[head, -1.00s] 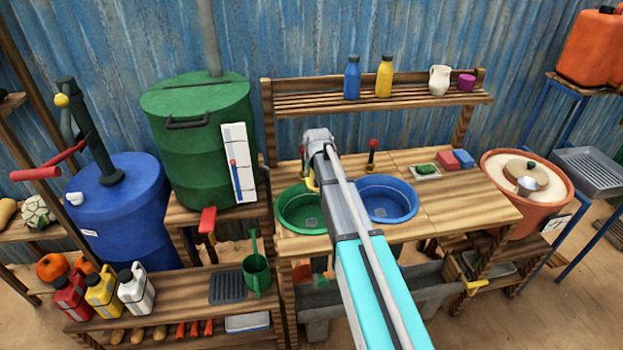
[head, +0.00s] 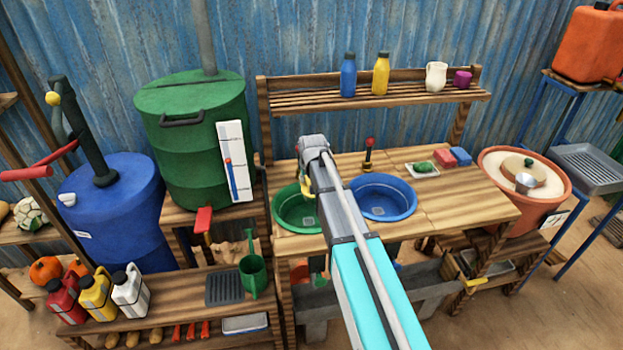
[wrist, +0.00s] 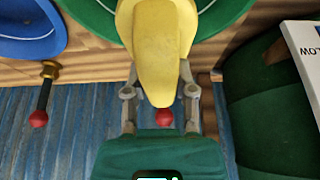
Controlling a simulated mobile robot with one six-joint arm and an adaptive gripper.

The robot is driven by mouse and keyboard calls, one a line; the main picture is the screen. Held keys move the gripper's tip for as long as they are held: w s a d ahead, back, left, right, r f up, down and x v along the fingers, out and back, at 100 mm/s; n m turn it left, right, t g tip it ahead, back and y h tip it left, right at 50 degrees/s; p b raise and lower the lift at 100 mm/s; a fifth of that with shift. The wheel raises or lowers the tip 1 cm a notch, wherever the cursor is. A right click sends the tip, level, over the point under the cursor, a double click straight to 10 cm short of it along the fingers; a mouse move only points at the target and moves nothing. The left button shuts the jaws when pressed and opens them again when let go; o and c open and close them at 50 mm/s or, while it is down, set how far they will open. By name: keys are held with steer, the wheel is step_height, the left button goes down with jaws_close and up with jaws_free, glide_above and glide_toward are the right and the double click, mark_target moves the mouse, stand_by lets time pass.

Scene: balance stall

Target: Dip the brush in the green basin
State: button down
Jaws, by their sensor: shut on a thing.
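The green basin (head: 281,216) is set in the wooden counter, left of the blue basin (head: 412,207). My gripper (head: 309,190) is over the right part of the green basin, mostly hidden by my arm. It is shut on the yellow brush (wrist: 158,45), which fills the upper middle of the wrist view. The green basin's rim (wrist: 90,12) shows behind the brush there. The brush's far end is hidden, so I cannot tell whether it touches the basin's inside.
Red-knobbed taps stand behind the basins; one knob (wrist: 38,118) shows in the wrist view. The green drum (head: 190,135) stands close on the left with a white board (head: 233,150). A shelf with bottles (head: 348,75) is behind.

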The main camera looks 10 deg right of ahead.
steer(key=shift+f, duration=0.1)
step_height(320, 180, down, 10)
steer(key=b, duration=1)
steer(key=shift+f, duration=0.1)
stand_by(0.9)
steer(key=shift+r+p, duration=4.1)
steer(key=shift+r, duration=0.15)
steer(key=shift+r+p, duration=2)
steer(key=shift+r, duration=0.05)
